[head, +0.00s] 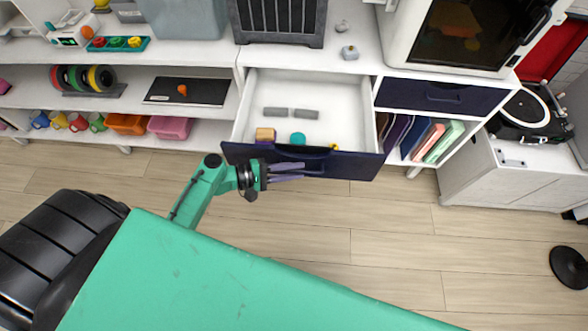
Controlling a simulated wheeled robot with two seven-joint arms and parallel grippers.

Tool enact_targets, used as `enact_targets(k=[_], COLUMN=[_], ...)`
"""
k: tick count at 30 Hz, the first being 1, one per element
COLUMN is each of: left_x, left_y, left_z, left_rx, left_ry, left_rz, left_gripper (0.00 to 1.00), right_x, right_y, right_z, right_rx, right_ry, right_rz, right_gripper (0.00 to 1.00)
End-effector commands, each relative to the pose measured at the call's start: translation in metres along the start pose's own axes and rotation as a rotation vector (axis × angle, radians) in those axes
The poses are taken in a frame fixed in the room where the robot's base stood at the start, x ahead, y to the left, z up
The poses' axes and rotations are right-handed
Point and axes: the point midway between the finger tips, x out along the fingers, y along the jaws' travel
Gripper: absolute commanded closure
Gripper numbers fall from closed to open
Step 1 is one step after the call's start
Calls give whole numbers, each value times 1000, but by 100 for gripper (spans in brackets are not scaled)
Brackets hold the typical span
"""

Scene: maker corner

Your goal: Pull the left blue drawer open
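The left blue drawer (350,166) is pulled well out from the white cabinet, and its pale inside shows from above. Its dark blue front faces me. Inside lie two grey bars, a tan-topped block (265,135), a teal round piece (298,139) and a small yellow thing. My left gripper (303,172) is at the left-middle of the drawer front. Its two fingers lie one above the other with a narrow gap, over the handle area. Whether they close on the handle is too small to tell. My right gripper is out of view.
The right blue drawer (440,97) is shut. Folders (425,140) stand below it. A turntable (530,112) sits on a low cabinet at right. Shelves with mugs and bins are at left. The wooden floor before the drawer is clear, apart from my arm.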

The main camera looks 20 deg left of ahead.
Motion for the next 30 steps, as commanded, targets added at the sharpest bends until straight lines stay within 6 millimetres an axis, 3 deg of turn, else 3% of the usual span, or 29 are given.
enact_targets(k=[8,13,30], left_x=[-1,-17,-138], left_y=[0,-1,-1], left_z=[0,-1,-1], left_rx=[0,-1,-2], left_ry=[0,2,2], left_rz=[0,0,-1], left_gripper=[75,75,75], right_x=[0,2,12], right_y=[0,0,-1], right_z=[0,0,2], right_rx=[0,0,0], right_ry=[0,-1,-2], right_rz=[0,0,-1], right_gripper=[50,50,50])
